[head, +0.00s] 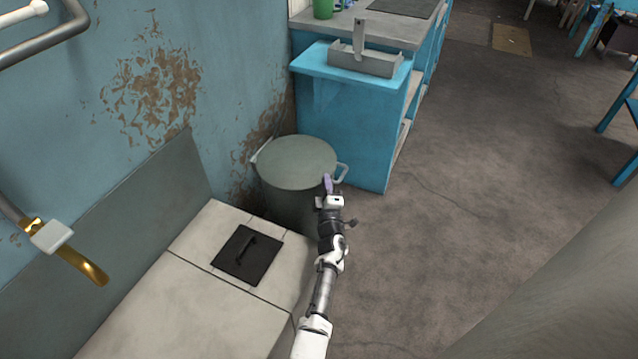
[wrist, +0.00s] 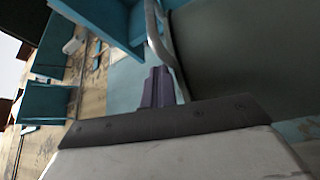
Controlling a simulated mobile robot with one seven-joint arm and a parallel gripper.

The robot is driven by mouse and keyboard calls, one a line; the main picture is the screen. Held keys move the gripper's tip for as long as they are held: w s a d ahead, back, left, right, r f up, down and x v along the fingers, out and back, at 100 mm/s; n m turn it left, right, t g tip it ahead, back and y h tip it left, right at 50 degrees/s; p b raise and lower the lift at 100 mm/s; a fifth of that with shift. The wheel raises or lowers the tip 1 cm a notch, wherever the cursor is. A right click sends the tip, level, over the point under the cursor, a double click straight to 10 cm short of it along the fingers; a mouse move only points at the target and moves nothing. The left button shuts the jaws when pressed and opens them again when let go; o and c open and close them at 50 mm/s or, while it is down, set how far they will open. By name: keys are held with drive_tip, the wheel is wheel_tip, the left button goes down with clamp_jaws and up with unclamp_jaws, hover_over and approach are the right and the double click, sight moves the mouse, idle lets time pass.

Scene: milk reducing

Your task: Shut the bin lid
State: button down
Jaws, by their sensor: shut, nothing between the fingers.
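The bin (head: 290,207) is a grey-green round container standing on the floor between the white tiled counter and the blue cabinet. Its lid (head: 296,162) lies flat over the top, with a light looped handle at its right edge. My gripper (head: 328,184) is at the lid's right front edge, close by the handle, with its purple fingers together and empty. I cannot tell whether the fingers touch the handle.
A white tiled counter (head: 190,300) with a black handled plate (head: 247,255) is at the front left. A blue cabinet (head: 345,125) with a grey tray (head: 365,63) on top stands behind the bin. A brass tap (head: 85,265) juts from the left.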

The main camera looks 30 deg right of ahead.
drive_tip(key=shift+s+f, duration=0.1)
drive_tip(key=shift+f, duration=0.7)
drive_tip(key=shift+s+f, duration=0.1)
wheel_tip(320, 180, up, 22)
drive_tip(key=p, duration=1.1)
drive_tip(key=shift+w+f, duration=0.15)
drive_tip(key=shift+w, duration=0.1)
